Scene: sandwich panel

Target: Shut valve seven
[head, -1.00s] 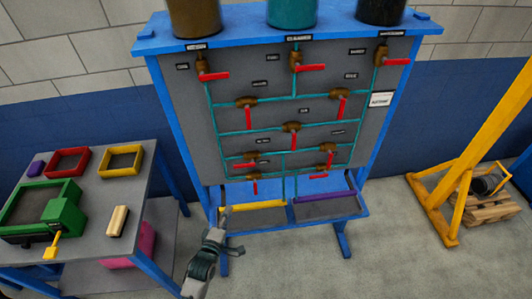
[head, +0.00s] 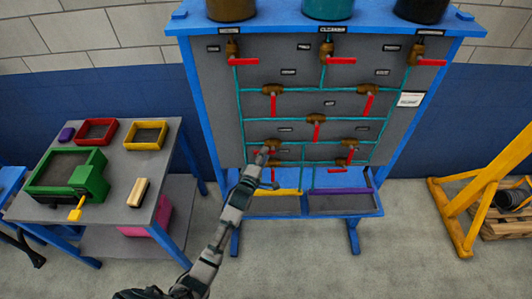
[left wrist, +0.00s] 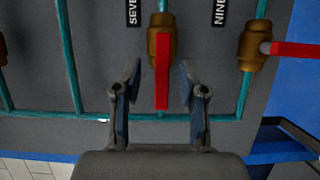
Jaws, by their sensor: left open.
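In the left wrist view, valve seven is a brass valve (left wrist: 162,35) on a teal pipe, beside a label reading "SEVE", the rest cut off. Its red handle (left wrist: 161,72) lies in line with the pipe. My left gripper (left wrist: 158,78) is open, with one finger on each side of the handle and visible gaps to both. In the head view, my left gripper (head: 262,154) reaches the lower left of the grey panel (head: 215,100) and partly covers valve seven (head: 272,144). My right gripper is in neither view.
Valve nine (left wrist: 254,46) is close by, its red handle (left wrist: 292,49) across its pipe. Other red-handled valves sit above and to the right. A yellow-edged tray (head: 275,205) and a purple-edged tray (head: 340,202) are below. A cluttered grey table (head: 105,185) stands left.

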